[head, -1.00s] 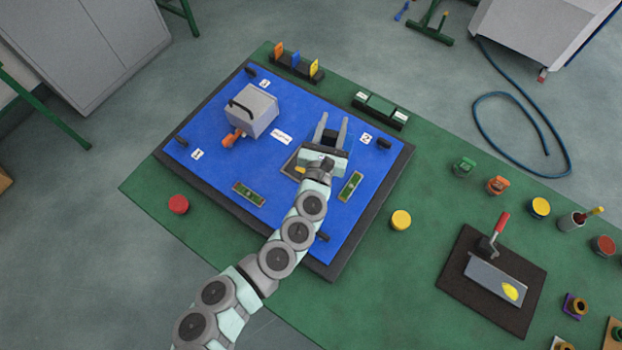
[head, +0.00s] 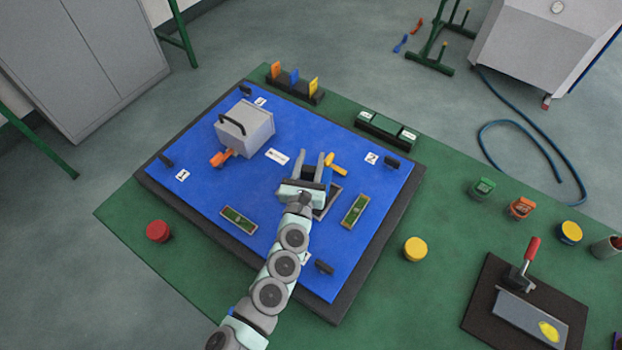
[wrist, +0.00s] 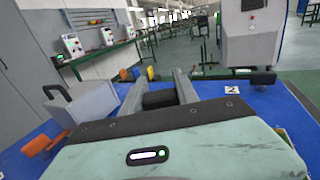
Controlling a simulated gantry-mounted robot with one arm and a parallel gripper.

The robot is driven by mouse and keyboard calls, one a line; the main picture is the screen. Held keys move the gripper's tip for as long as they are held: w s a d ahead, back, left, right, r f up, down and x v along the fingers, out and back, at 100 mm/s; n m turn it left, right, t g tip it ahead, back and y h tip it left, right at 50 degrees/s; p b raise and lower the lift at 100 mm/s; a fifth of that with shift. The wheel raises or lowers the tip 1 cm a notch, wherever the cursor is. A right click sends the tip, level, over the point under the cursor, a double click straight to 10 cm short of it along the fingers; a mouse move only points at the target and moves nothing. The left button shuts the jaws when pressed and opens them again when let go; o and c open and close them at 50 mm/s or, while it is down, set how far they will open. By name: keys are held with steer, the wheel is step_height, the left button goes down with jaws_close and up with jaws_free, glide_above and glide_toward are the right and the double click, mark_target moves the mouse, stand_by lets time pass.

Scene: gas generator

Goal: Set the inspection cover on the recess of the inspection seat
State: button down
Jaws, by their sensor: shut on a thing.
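My gripper (head: 312,165) is over the right half of the blue panel, its two fingers pointing away from the head camera. In the wrist view it (wrist: 160,84) is shut on a dark block (wrist: 160,99), which I take to be the inspection cover or its grip. Most of the held thing is hidden by my gripper. A grey-rimmed frame (head: 332,203), perhaps the inspection seat, shows just right of and below my gripper. My gripper hides part of it, so its recess cannot be made out clearly.
A grey box (head: 252,125) with a black handle and orange lever stands on the blue panel (head: 205,180). A yellow lever (head: 338,165) is close to the fingertips. Green strips (head: 354,211) lie nearby. Red (head: 158,231) and yellow (head: 415,249) buttons sit on the green table.

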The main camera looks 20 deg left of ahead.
mark_target(311, 171)
steer(key=shift+f+b, duration=1.6)
steer(key=shift+f, duration=1.05)
steer(key=shift+f+b, duration=0.45)
steer(key=c, duration=0.9)
jaws_free()
steer(key=shift+r, duration=0.2)
steer(key=shift+r+p, duration=0.3)
steer(key=shift+p, duration=0.2)
steer(key=shift+p+v, duration=0.3)
steer(key=shift+v, duration=3.45)
steer(key=shift+f, duration=0.1)
